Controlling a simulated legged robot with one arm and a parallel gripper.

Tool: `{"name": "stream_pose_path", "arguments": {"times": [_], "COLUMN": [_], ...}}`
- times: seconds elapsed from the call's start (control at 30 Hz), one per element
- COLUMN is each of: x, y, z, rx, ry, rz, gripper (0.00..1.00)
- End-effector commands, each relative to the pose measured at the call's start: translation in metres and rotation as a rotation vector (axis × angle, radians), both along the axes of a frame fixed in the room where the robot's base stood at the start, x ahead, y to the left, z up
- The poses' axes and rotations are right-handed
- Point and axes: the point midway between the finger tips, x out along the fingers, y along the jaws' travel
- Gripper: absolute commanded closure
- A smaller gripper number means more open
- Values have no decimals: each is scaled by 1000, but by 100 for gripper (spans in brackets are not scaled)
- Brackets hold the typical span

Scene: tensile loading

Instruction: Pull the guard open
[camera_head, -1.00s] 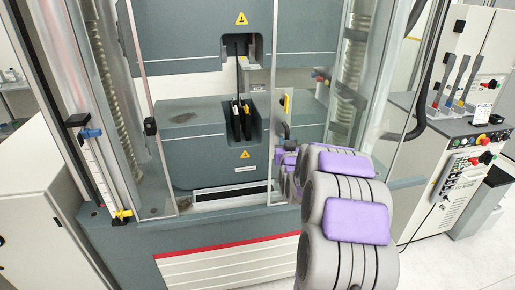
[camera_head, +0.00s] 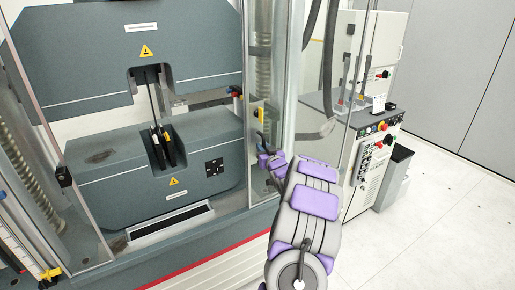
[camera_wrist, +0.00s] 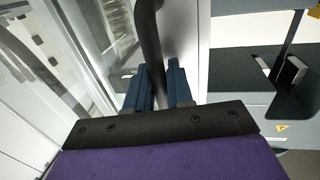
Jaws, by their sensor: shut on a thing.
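The guard (camera_head: 261,115) is a clear sliding panel with a yellow label, at the right side of the machine's front opening. Its dark handle (camera_wrist: 151,40) is a curved bar coming down from the top of the wrist view. My gripper (camera_wrist: 158,88) has its two blue fingers on either side of the bar and is shut on it. In the head view my gripper (camera_head: 262,142) is small and partly hidden by my purple-padded arm. The guard stands to the right of the grey test block, leaving the middle of the opening uncovered.
The test machine (camera_head: 100,60) holds dark grips (camera_head: 161,145) in its centre. Another clear panel (camera_head: 85,200) stands at the left of the opening. A control console (camera_head: 375,130) stands to the right, with a dark bin (camera_head: 394,180) beside it. The floor at the right is clear.

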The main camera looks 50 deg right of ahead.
Motion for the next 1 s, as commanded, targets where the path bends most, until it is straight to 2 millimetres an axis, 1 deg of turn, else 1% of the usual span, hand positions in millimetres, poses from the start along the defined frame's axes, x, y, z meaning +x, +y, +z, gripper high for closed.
{"name": "stream_pose_path", "arguments": {"times": [0.37, 0.4, 0.53, 0.83, 1.0], "x": [0, 0, 0, -2, -14], "y": [-2, -2, -2, 0, 5], "z": [0, 0, 0, 1, 2], "rx": [0, 0, 0, -2, -1], "ry": [0, -1, -1, -1, -3], "rz": [1, 1, 1, 0, -1], "gripper": [100, 76, 63, 62, 62]}}
